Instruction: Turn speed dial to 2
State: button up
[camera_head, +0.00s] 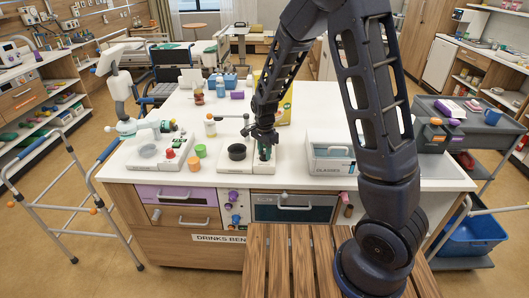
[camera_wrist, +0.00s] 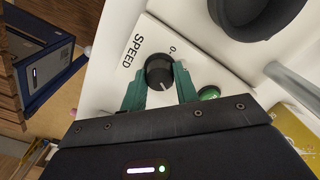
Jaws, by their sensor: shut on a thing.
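The black speed dial (camera_wrist: 160,72) sits on a white panel (camera_wrist: 140,40) lettered SPEED, with a scale mark "0-" beside it. A light pointer line shows on the dial's face. My gripper (camera_wrist: 160,88) has its green fingers on either side of the dial, closed on it. In the head view my gripper (camera_head: 264,152) reaches down to the white device (camera_head: 235,167) on the counter. The dial is hidden there by my gripper. The rest of the scale, including the 2, is hidden in the wrist view.
A green button (camera_wrist: 209,93) lies close to the right finger. A black round bowl (camera_head: 237,152) sits on the device, left of my gripper. A white glasses box (camera_head: 330,152) stands to the right. Orange and green cups (camera_head: 200,150) stand to the left.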

aim_at(264, 152)
jog(key=o, duration=1)
notch_tip(264, 152, up, 11)
jog(key=shift+f, duration=0.1)
jog(key=shift+d, duration=0.1)
